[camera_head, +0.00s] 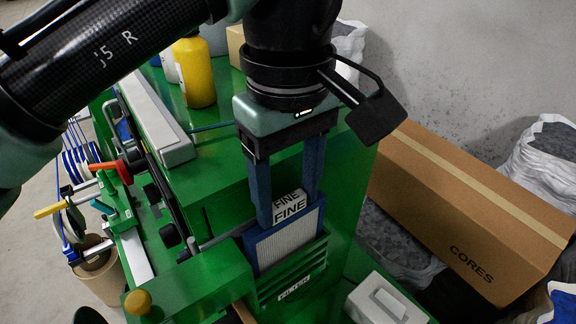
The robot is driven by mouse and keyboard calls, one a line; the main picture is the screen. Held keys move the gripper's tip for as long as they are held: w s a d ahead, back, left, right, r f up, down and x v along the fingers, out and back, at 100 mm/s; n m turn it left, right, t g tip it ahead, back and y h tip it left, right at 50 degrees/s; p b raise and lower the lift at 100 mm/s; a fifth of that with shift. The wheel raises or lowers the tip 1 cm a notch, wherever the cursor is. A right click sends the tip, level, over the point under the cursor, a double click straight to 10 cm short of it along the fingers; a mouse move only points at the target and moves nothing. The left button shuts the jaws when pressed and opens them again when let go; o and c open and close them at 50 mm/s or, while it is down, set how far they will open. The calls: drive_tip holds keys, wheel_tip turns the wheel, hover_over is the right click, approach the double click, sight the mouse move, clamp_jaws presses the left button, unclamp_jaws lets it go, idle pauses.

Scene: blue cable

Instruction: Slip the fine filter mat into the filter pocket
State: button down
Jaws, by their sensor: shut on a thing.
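The fine filter mat (287,241) is a pale ribbed panel in a blue frame, with a white tab reading "FINE" at its top. My gripper (290,205) points down with its two blue fingers shut on the tab at the mat's upper edge. The mat stands roughly upright, slightly tilted in the picture. The filter pocket (294,292) is a green slotted holder labelled "FILTER" on the side of the green machine. The mat's lower edge is at the pocket's slots and partly hidden by their rims; I cannot tell how deep it sits.
The green machine (208,178) fills the middle, with a yellow bottle (194,72) on top. Levers with red and yellow handles (110,166) stand at left.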

sight(288, 215)
drive_tip(key=shift+s+f, duration=0.1)
drive_tip(key=shift+f, duration=0.35)
drive_tip(key=shift+w+f+b, duration=0.2)
drive_tip(key=shift+f+b, duration=0.15)
drive_tip(key=shift+s+f+b, duration=0.15)
drive_tip(key=shift+f+b, duration=0.3)
drive_tip(key=shift+b, duration=0.05)
drive_tip(key=shift+f+b, duration=1.25)
drive_tip(key=shift+f, duration=0.35)
drive_tip(key=shift+c, duration=0.3)
unclamp_jaws()
